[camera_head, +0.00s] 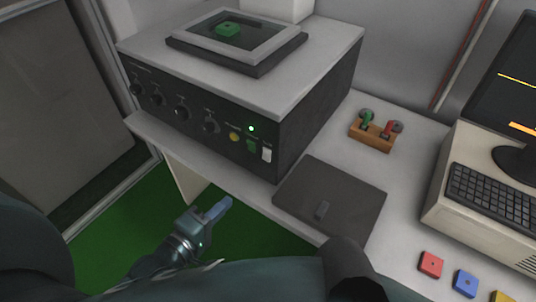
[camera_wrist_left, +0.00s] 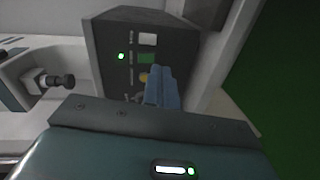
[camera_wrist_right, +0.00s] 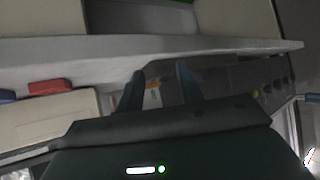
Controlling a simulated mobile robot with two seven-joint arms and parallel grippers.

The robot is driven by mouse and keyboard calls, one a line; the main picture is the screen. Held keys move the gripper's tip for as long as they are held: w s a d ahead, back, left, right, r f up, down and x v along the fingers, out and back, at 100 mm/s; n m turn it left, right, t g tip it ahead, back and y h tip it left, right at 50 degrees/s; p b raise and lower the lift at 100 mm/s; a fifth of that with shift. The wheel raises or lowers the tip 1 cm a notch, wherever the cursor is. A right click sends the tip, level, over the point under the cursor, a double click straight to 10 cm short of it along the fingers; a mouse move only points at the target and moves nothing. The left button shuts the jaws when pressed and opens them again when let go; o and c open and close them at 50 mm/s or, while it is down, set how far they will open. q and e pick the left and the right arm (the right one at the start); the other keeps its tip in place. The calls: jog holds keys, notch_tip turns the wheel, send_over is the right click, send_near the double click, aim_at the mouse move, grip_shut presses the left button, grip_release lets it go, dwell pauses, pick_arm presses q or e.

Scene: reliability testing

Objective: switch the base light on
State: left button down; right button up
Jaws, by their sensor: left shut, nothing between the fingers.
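The dark control box (camera_head: 235,125) with a light top stands on the bench. Its front panel carries several knobs, a yellow button (camera_head: 234,137), a green switch (camera_head: 251,146), a white switch (camera_head: 267,154) and a lit green lamp (camera_head: 251,128). The panel labels are too small to read. My left gripper (camera_head: 222,206) is shut and empty, in front of and below the panel, apart from it. In the left wrist view its blue fingers (camera_wrist_left: 165,88) partly cover the panel near the yellow button. My right gripper (camera_wrist_right: 160,88) is open and empty in the right wrist view.
A framed plate with a green block (camera_head: 228,30) tops the box. A dark flat panel (camera_head: 340,193) lies at the bench's front edge. A wooden block with clips (camera_head: 372,135), coloured squares (camera_head: 431,264) and a computer with keyboard (camera_head: 492,198) stand to the right.

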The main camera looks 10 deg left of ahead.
aim_at(265, 160)
pick_arm(q)
jog(key=shift+w+a+r+n, duration=0.15)
jog(key=shift+w+r+n, duration=0.2)
jog(key=shift+n, duration=0.15)
pick_arm(e)
jog(key=shift+d+f, duration=0.15)
pick_arm(q)
jog(key=shift+s, duration=0.1)
